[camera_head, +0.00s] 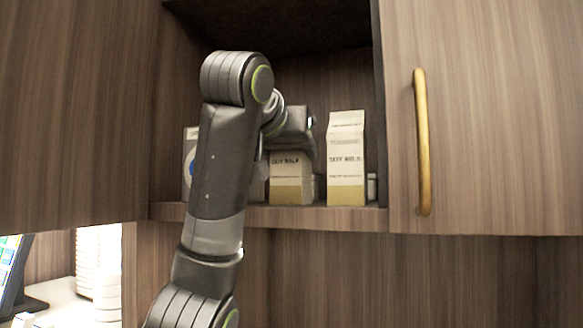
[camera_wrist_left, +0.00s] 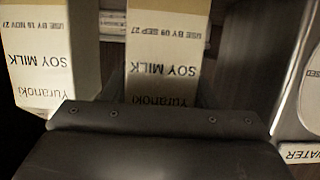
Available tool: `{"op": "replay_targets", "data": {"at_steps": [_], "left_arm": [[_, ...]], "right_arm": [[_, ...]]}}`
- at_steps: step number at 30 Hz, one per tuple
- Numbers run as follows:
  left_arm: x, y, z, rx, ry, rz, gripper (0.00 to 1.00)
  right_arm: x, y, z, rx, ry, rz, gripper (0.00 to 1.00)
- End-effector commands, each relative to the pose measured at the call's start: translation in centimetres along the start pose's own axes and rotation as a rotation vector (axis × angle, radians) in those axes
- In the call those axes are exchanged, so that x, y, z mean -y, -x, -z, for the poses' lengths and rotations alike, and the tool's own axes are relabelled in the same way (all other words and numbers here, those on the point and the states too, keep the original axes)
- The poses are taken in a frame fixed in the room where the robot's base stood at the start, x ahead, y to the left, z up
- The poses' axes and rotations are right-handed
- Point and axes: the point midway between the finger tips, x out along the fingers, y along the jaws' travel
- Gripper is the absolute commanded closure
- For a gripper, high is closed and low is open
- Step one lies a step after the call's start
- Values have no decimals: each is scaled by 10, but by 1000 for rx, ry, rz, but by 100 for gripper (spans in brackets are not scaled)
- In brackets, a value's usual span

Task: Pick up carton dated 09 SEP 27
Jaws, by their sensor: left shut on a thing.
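The carton dated 09 SEP 27 (camera_wrist_left: 160,50) is a white and tan soy milk carton, upside down in the left wrist view, with its date readable. In the head view the same carton (camera_head: 291,183) stands upright at the shelf's front, its top hidden by my gripper. My left gripper (camera_head: 290,155) reaches in from the left and is shut on this carton. A similar soy milk carton (camera_head: 346,160) stands to its right. In the left wrist view that carton (camera_wrist_left: 38,50) reads 18 NOV 27. My right gripper does not show.
The shelf (camera_head: 225,213) is inside an open wooden cabinet. A white carton with a blue mark (camera_head: 189,165) stands at the left, partly behind my arm. A closed door with a brass handle (camera_head: 422,140) is at the right. Stacked white dishes (camera_head: 98,265) stand lower left.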

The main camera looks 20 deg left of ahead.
Motion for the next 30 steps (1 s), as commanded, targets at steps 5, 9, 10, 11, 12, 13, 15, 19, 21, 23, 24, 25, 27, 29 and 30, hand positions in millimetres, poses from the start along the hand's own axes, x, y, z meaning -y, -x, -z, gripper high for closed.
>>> {"op": "replay_targets", "data": {"at_steps": [5, 9, 10, 11, 12, 13, 15, 19, 21, 23, 24, 25, 27, 29, 30], "left_arm": [[0, 1, 1, -4, 0, 0, 87], [0, 2, 3, -5, 0, 0, 87], [0, 2, 4, -5, 0, 0, 87], [0, 2, 5, -5, 0, 0, 87], [0, 3, 7, -5, 0, 0, 87], [0, 3, 9, -5, 0, 0, 87], [0, 5, 14, -5, 0, 0, 87], [0, 10, 26, -5, 1, 0, 87], [0, 13, 37, -6, 2, 0, 87], [0, 16, 45, -5, 2, 0, 87], [0, 17, 51, -5, 1, 0, 87], [0, 19, 56, -5, 1, 0, 87], [0, 22, 65, -4, 2, -1, 87], [0, 24, 72, -4, 2, -1, 87], [0, 25, 76, -3, 1, -1, 87]], "right_arm": [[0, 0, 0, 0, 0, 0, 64], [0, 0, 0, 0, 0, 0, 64], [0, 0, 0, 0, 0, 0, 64], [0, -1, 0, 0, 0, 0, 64], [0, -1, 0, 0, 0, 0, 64], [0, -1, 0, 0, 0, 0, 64], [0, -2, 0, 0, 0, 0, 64], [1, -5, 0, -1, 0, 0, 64], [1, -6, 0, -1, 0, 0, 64], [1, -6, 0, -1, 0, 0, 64], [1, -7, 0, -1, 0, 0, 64], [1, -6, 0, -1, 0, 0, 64], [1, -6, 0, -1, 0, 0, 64], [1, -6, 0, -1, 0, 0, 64], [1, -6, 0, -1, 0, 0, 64]]}}
